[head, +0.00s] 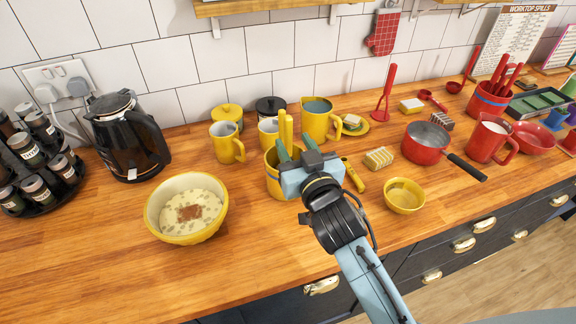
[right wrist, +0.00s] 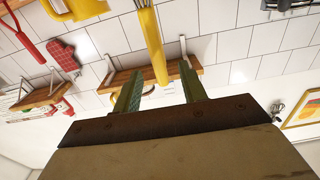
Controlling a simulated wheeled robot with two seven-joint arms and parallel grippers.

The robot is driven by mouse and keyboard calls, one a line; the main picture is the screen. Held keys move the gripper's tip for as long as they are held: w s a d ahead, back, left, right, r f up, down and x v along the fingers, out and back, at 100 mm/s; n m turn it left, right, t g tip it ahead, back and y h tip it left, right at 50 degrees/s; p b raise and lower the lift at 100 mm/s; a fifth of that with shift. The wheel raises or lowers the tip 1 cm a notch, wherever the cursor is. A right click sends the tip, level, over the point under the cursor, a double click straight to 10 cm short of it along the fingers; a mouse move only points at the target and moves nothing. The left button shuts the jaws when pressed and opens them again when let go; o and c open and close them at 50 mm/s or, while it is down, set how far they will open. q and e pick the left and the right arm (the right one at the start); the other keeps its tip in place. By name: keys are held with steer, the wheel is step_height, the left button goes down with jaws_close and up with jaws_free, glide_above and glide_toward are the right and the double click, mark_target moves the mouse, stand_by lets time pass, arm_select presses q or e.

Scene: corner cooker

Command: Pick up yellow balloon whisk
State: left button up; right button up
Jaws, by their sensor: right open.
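My right gripper (head: 295,150) is open at the handles, above the pot's rim. In the right wrist view, a yellow handle (right wrist: 148,40) runs down from the top edge and shows between the two spread green fingers of the right gripper (right wrist: 160,75). I cannot tell whether it touches them. My left gripper is not in view.
Yellow mugs (head: 226,143), a yellow jug (head: 318,120) and lidded jars stand behind the pot. A yellow bowl of food (head: 186,208) is at left, a small yellow bowl (head: 404,196) at right, and a red saucepan (head: 426,143) beyond. Bare worktop lies in front of the pot.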

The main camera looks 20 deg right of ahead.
mark_target(289, 135)
steer(key=w, duration=0.5)
steer(key=shift+w+f+p, duration=0.1)
steer(key=shift+p, duration=0.2)
jaws_close()
